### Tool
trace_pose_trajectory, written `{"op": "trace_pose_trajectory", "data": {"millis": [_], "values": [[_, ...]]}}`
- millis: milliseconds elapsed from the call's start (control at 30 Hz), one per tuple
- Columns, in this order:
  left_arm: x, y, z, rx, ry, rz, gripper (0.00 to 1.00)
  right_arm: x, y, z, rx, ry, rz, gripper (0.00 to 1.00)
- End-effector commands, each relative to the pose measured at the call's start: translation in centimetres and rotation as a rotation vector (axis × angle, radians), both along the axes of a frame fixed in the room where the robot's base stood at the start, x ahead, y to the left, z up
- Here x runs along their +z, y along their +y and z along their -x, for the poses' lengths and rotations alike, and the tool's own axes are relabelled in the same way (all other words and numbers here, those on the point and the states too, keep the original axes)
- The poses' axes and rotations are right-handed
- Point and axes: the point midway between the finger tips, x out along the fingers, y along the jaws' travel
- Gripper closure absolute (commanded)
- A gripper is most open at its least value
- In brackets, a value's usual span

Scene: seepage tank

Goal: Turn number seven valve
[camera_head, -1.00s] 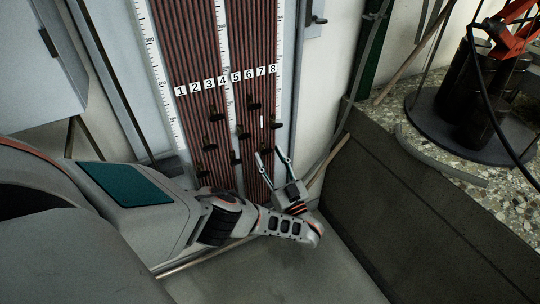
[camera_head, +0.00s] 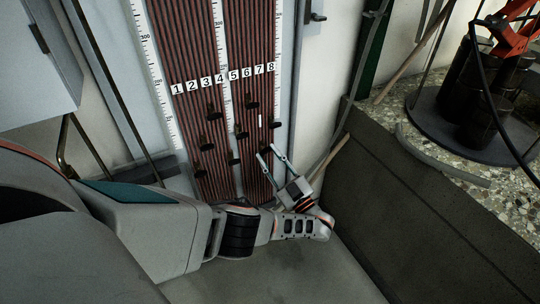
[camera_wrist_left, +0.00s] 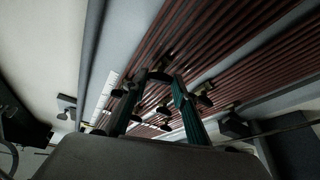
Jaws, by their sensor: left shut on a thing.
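Small dark valves sit staggered below the labels, such as one valve (camera_head: 251,104) and another (camera_head: 242,133). My right gripper is not in view.
Other valves (camera_wrist_left: 203,97) stand close beside the fingers in the left wrist view. White scales (camera_head: 148,60) edge the board. A dark concrete ledge (camera_head: 400,200) with gravel (camera_head: 505,195) is at the right. A grey cabinet (camera_head: 35,60) is at the upper left.

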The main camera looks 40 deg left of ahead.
Motion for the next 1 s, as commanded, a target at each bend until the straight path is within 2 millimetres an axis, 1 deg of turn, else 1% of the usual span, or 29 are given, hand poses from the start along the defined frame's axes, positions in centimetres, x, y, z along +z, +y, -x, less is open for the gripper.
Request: {"op": "trace_pose_trajectory", "data": {"millis": [33,233,400,1000], "values": [[-0.3,-0.1,0.1,0.003,-0.036,0.020,0.94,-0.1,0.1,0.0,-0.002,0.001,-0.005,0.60],[-0.2,-0.2,-0.1,0.002,-0.183,0.079,0.94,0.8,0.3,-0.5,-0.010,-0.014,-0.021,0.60],[-0.1,-0.1,-0.1,0.001,-0.290,0.125,0.94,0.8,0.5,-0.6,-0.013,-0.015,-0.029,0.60],[0.3,-0.2,-0.3,0.001,-0.550,0.230,0.94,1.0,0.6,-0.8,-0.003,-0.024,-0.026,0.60]]}}
